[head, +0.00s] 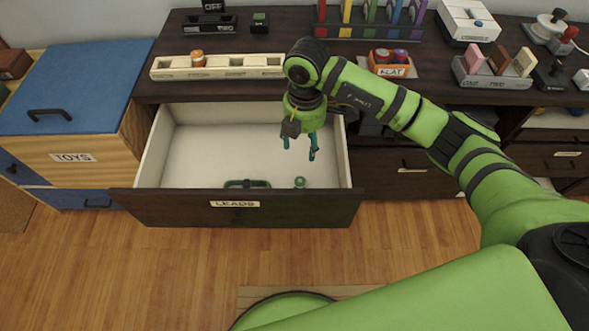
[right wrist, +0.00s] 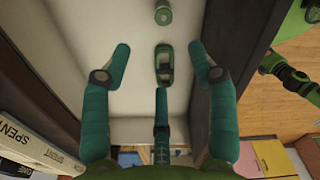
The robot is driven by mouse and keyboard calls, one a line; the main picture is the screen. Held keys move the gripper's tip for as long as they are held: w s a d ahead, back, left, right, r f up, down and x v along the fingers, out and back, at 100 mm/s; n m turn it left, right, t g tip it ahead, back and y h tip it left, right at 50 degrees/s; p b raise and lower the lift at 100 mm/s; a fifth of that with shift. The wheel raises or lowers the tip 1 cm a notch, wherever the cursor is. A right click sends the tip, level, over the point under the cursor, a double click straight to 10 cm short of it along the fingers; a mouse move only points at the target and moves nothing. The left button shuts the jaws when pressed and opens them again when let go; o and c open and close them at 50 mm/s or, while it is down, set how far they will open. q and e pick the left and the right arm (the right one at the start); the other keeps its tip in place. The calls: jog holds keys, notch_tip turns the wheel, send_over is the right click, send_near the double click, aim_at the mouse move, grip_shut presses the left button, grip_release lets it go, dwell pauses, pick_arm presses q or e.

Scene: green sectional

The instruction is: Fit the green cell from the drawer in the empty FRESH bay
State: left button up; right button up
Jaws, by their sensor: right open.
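The open drawer (head: 257,214) labelled LEADS holds a small green cylinder (head: 300,182), which looks like the green cell, near its front wall. It also shows at the top of the right wrist view (right wrist: 163,14). My right gripper (head: 300,148) is open and empty over the drawer, pointing down, apart from the cell. A white bay rack (head: 240,67) stands on the dresser top behind the drawer, with an orange cell (head: 197,58) in one left-hand bay. Its bay labels are too small to read in the head view. My left gripper is out of view.
A dark green object (head: 247,184) lies left of the cell in the drawer. A FLAT dish (head: 392,70) with cells stands right of the rack, beside my right arm. A blue-lidded TOYS chest (head: 75,85) is left. The drawer's middle is clear.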

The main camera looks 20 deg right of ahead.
notch_tip(320, 180, down, 5)
jog(key=s+b, duration=0.2)
jog(key=b, duration=0.6)
send_over(300, 181)
jog(key=f, duration=0.4)
jog(key=shift+s+d+f, duration=0.25)
jog(key=shift+s+d, duration=0.05)
jog(key=shift+s, duration=0.05)
jog(key=shift+f, duration=0.7)
jog(key=f, duration=0.3)
jog(key=f+b, duration=0.1)
jog(key=shift+w+a+f, duration=0.25)
jog(key=shift+w+a, duration=0.1)
jog(key=shift+f, duration=0.55)
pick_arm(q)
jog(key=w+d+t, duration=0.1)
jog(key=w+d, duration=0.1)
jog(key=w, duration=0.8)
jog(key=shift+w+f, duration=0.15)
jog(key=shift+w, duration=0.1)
pick_arm(e)
grip_shut()
